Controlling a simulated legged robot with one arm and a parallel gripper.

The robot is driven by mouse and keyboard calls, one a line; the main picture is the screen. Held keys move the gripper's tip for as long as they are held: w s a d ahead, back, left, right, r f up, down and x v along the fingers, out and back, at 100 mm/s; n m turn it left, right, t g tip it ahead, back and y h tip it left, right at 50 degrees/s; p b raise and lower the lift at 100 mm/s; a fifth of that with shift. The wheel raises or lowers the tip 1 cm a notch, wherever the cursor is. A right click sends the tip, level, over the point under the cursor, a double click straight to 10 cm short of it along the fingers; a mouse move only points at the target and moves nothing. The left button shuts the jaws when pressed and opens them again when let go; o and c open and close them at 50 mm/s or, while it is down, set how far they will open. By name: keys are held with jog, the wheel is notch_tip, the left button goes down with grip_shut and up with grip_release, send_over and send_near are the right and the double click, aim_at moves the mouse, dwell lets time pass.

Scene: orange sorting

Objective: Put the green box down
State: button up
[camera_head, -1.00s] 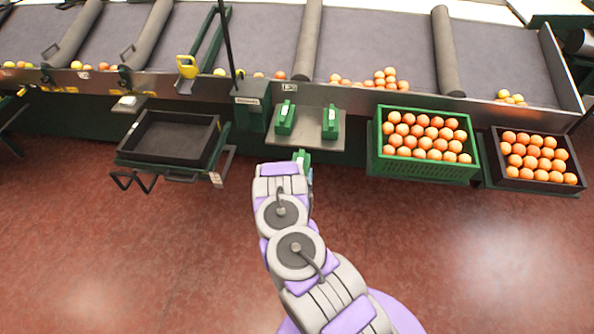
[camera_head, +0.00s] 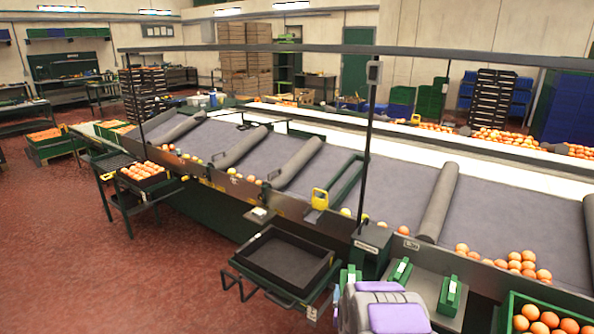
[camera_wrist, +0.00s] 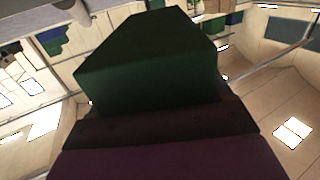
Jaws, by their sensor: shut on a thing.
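A green box (camera_wrist: 150,65) fills the middle of the wrist view, held against the dark bar of my gripper (camera_wrist: 160,125). In the head view the held green box (camera_head: 350,277) shows just past the end of my arm at the bottom, near the small grey shelf. My gripper's fingers are hidden there. Two more green boxes with white labels stand on the shelf, one on the left (camera_head: 400,271) and one on the right (camera_head: 449,294). I cannot tell the gap between the held box and the shelf.
An empty black tray (camera_head: 284,258) sits on a stand left of the shelf. A green crate of oranges (camera_head: 512,306) is at the right. The grey sorting conveyor (camera_head: 390,190) runs behind. Red floor (camera_head: 120,270) is open at the left.

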jog(key=s+r, duration=0.1)
jog(key=r, duration=0.2)
jog(key=s+r+n+y, duration=0.1)
jog(key=r, duration=0.2)
jog(key=s+a+r+y, duration=0.1)
jog(key=r, duration=0.2)
jog(key=shift+s+a+r+n, duration=0.1)
jog(key=shift+r+n, duration=0.05)
jog(key=shift+n, duration=0.15)
jog(key=shift+s+a+r+y, duration=0.2)
jog(key=shift+a+r+y, duration=0.05)
jog(key=shift+a+y, duration=0.2)
